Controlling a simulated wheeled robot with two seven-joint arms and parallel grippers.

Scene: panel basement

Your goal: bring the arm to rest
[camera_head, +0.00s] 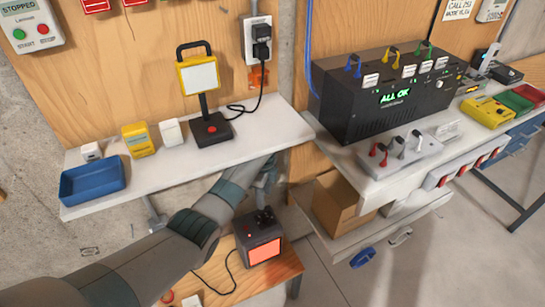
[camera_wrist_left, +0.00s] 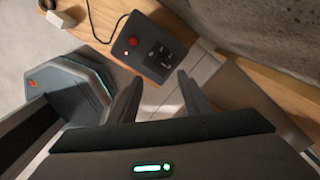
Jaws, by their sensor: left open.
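My left arm (camera_head: 190,225) reaches in from the lower left and passes below the front edge of the white shelf. My left gripper (camera_head: 265,187) is at its far end, partly hidden by the arm, just above a dark box (camera_head: 262,238) with an orange lit front. In the left wrist view, the two fingers of my left gripper (camera_wrist_left: 160,92) stand apart with nothing between them. The dark box (camera_wrist_left: 152,48), with a red button and sockets on top, lies beyond the fingertips, apart from them. My right gripper is not in view.
The white shelf (camera_head: 185,165) holds a blue tray (camera_head: 92,182) and a yellow-framed lamp-like device (camera_head: 200,75). A black panel (camera_head: 385,95) reading ALL OK stands at right. A cardboard box (camera_head: 340,203) is below it. A low wooden table (camera_head: 220,278) bears the dark box.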

